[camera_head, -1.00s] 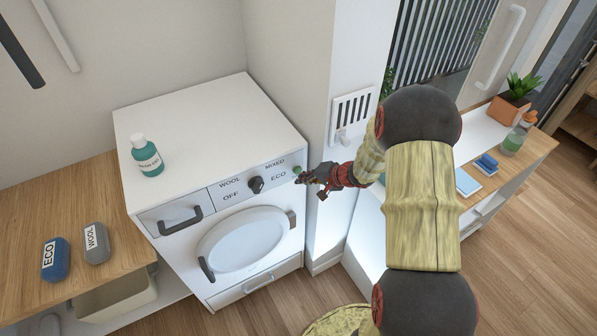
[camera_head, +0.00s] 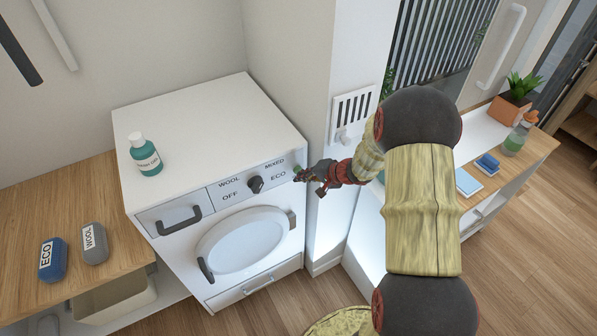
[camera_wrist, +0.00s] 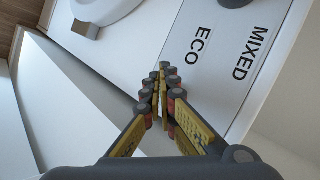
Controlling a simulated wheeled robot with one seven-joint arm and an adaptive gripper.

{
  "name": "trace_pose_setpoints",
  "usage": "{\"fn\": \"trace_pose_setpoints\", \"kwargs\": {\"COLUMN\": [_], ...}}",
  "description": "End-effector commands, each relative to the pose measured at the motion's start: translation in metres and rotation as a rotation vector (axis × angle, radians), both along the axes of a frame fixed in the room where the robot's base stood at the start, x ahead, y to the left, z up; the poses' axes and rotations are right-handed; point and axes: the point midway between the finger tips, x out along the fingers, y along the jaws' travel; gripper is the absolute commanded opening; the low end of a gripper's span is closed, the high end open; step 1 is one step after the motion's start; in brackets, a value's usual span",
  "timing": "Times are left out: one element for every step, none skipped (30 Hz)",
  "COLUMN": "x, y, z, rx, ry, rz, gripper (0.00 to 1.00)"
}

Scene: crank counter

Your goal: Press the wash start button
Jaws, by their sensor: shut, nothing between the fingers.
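The white washing machine (camera_head: 215,125) stands against the wall with its control panel facing me. A small green button (camera_head: 297,168) shows at the panel's right end, partly covered by my gripper. My gripper (camera_head: 299,178) is shut and empty, its tips at the panel right beside the button. I cannot tell whether they touch it. In the wrist view the closed fingertips (camera_wrist: 166,68) lie over the panel beside the ECO label, and the button is hidden. The dark dial (camera_head: 255,184) sits among the labels OFF, WOOL, MIXED and ECO.
A teal bottle (camera_head: 146,155) stands on the machine. A blue ECO container (camera_head: 52,260) and a grey WOOL one (camera_head: 94,244) lie on the wooden counter at left. A white wall pillar (camera_head: 338,100) rises close beside my gripper. The round door (camera_head: 243,240) is closed.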

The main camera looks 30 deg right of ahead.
Motion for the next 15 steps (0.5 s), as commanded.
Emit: {"fn": "trace_pose_setpoints", "kwargs": {"x": [0.0006,0.0009,0.0014,0.0017,0.002,0.0025,0.0028,0.0031,0.0035,0.0039,0.0043,0.0046,0.005,0.0053,0.0057], "y": [0.0001,0.0,0.0001,0.0,0.0001,0.0001,0.0,0.0001,0.0001,0.0001,0.0001,0.0001,0.0001,0.0001,0.0001], "z": [-0.0004,-0.0004,-0.0005,-0.0005,-0.0005,-0.0005,-0.0005,-0.0005,-0.0005,-0.0005,-0.0005,-0.0004,-0.0005,-0.0005,-0.0005], "rx": [0.0,0.0,0.0,0.0,0.0,0.0,0.0,0.0,0.0,0.0,0.0,-0.001,-0.001,-0.001,-0.001], "ry": [0.0,0.0,0.0,0.0,0.0,0.0,0.0,0.0,0.0,0.0,0.0,0.0,0.0,0.0,0.0], "rz": [0.0,0.0,0.0,0.0,0.0,0.0,0.0,0.0,0.0,0.0,0.0,0.001,0.001,0.001,0.001], "gripper": [0.0,0.0,0.0,0.0,0.0,0.0,0.0,0.0,0.0,0.0,0.0,0.0,0.0,0.0,0.0]}}
